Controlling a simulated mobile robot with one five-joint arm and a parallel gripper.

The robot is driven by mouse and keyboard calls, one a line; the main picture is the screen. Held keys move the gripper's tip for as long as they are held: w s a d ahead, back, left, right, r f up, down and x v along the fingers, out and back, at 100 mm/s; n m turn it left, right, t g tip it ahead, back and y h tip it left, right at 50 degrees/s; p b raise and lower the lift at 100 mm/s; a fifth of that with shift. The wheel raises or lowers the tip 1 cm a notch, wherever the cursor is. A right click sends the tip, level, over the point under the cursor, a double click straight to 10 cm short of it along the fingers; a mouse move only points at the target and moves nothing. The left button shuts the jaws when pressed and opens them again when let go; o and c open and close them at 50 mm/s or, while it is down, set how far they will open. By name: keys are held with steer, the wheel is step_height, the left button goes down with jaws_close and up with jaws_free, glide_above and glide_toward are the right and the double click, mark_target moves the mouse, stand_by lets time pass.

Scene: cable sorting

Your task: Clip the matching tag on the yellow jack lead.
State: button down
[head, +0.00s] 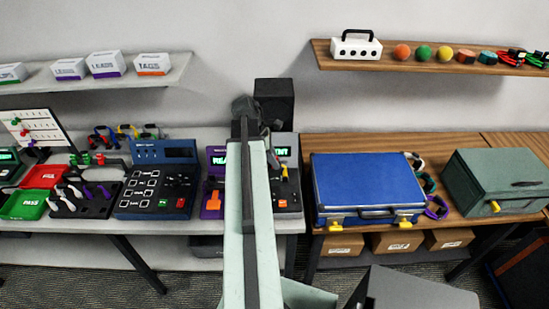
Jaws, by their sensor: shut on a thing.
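My arm reaches up the middle of the head view, and my gripper (257,130) is at its far end, in front of a black box. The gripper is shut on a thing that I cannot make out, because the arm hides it. A yellow looped lead (127,131) lies at the back of the left bench between a red-and-blue one and a grey one. It may be the yellow jack lead; its plug is too small to tell. It is well left of my gripper. I cannot pick out a matching tag for certain.
Left bench: green tray (22,207), red tray (40,176), black holder (83,209) with white and purple pieces, blue keypad unit (158,192), and testers partly behind my arm. Right bench: blue case (368,184), coloured loops (428,186), green box (497,180). Shelves hang above both.

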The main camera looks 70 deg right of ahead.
steer(key=shift+f, duration=0.25)
stand_by(0.4)
steer(key=c, duration=1)
jaws_free()
steer(key=shift+c, duration=0.2)
steer(key=shift+o, duration=0.6)
steer(key=o, duration=0.4)
steer(key=shift+s, duration=0.1)
steer(key=shift+o, duration=0.2)
step_height(320, 180, up, 8)
steer(key=p, duration=0.8)
steer(key=shift+s+r, duration=0.1)
